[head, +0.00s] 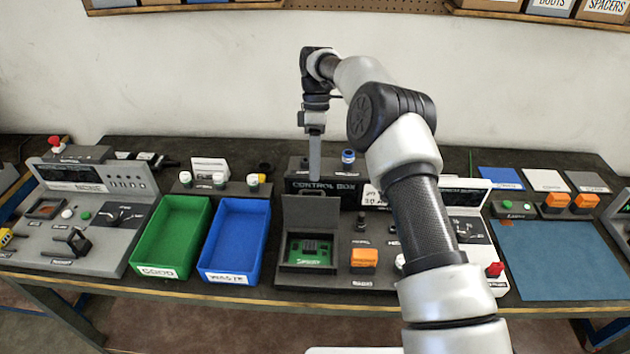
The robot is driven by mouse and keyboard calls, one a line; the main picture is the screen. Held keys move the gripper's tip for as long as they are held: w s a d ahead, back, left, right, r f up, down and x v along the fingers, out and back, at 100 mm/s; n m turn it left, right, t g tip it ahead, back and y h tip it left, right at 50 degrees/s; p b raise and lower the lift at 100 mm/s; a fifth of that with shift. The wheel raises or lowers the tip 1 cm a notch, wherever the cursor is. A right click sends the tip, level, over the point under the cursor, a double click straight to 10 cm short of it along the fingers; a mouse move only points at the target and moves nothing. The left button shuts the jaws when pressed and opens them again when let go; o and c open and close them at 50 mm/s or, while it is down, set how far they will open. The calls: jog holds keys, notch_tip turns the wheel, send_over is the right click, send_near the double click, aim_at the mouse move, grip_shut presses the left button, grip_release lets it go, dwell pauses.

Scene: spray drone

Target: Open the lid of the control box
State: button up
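The control box (378,285) is a dark grey console in the middle of the bench, with a sign reading CONTROL BOX (325,187) at its back. At its left is a compartment with a green circuit board (309,251) showing inside. The compartment's grey lid (311,214) stands upright at the back edge, so it is open. My gripper (315,172) points down above and behind the lid, near the sign. Its fingers overlap in this view, so their opening is hidden. I cannot tell whether it touches the lid's top edge.
A green bin (158,270) and a blue bin (226,277) stand left of the control box. An orange block (364,258) sits right of the compartment. My arm hides part of the right console (480,246). A blue mat (560,260) lies clear at the right.

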aim_at(311, 207)
jog(key=shift+v, duration=0.9)
jog(key=c, duration=0.5)
jog(key=shift+a+m+b, duration=0.15)
jog(key=shift+m+b, duration=0.25)
grip_shut()
notch_tip(311, 207, up, 4)
jog(key=s+d+m+t+b, duration=0.25)
jog(key=m+t+b, duration=0.4)
jog(key=m, duration=1.05)
jog(key=shift+g, duration=0.55)
jog(key=f, duration=0.3)
jog(key=f+b, duration=0.1)
jog(key=f, duration=0.2)
jog(key=w+f+b, duration=0.1)
jog(key=f, duration=0.3)
jog(key=shift+a+f, duration=0.1)
jog(key=shift+a, duration=0.05)
